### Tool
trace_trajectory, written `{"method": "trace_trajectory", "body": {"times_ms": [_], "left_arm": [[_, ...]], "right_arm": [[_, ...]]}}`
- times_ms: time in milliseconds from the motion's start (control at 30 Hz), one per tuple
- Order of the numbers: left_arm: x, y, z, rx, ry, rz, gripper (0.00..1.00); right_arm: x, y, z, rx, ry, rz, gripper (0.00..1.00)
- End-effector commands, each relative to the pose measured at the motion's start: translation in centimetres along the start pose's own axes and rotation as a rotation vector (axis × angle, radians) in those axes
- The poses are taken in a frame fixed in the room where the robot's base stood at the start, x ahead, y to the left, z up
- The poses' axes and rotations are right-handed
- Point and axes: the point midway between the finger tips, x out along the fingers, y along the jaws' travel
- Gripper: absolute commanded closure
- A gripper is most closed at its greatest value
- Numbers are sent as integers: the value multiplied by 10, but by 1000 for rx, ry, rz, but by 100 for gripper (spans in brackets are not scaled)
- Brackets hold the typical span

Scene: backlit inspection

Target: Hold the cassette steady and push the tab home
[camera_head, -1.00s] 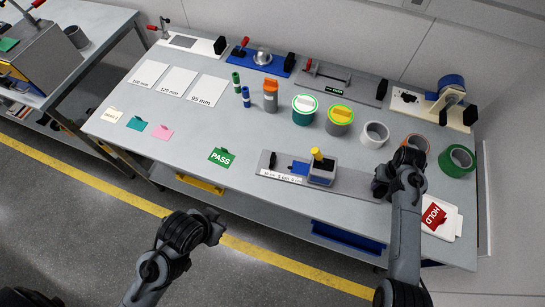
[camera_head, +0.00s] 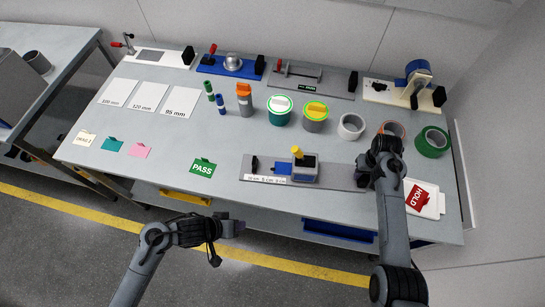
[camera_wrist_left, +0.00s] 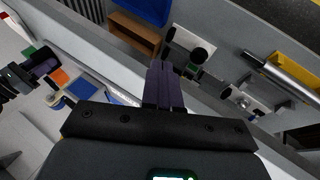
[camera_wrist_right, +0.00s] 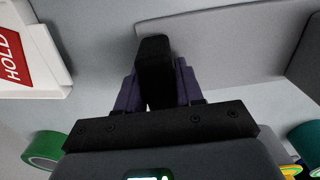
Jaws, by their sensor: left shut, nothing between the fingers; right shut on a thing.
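The cassette (camera_head: 304,172), a grey box with a yellow knob (camera_head: 297,151) on top, sits on a long grey fixture plate (camera_head: 337,181) near the table's front edge. A blue tab (camera_head: 281,168) sits at its left side; I cannot tell how deep it goes. My right gripper (camera_head: 368,173) is at the plate's right end. In the right wrist view it is shut on a black block (camera_wrist_right: 154,70) standing by the plate (camera_wrist_right: 225,40). My left gripper (camera_head: 238,228) is shut and empty, in front of the table edge; its fingers also show shut in the left wrist view (camera_wrist_left: 164,87).
A green PASS card (camera_head: 203,168) lies left of the plate. A red HOLD card (camera_head: 418,197) on a white tray is right of my right arm. Jars, tape rolls and other fixtures stand behind. The strip between PASS card and plate is clear.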

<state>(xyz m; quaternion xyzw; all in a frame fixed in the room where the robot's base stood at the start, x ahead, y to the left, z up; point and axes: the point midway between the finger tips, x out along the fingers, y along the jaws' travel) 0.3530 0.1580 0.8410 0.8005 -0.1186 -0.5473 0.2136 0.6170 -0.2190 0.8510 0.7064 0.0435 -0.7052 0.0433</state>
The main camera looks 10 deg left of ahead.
Motion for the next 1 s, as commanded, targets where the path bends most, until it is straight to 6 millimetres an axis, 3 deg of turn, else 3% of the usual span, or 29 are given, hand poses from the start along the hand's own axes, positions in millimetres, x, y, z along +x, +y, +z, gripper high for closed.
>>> {"method": "trace_trajectory", "body": {"times_ms": [133, 300, 533, 767, 1000], "left_arm": [[-3, -27, -40, -1, -86, 54, 100], [-27, -52, -97, 63, -103, 46, 100], [-64, -56, -179, 116, 8, 8, 100], [-74, -47, -208, 140, 59, 9, 100], [-46, -45, -211, 140, 61, 11, 100]], "right_arm": [[3, 1, 2, 2, -5, 0, 100], [3, 1, 2, 2, -6, 0, 100], [4, 1, 2, 2, -6, 0, 100], [4, 0, 2, 2, -6, 0, 100], [4, 0, 2, 2, -6, 0, 100]]}}
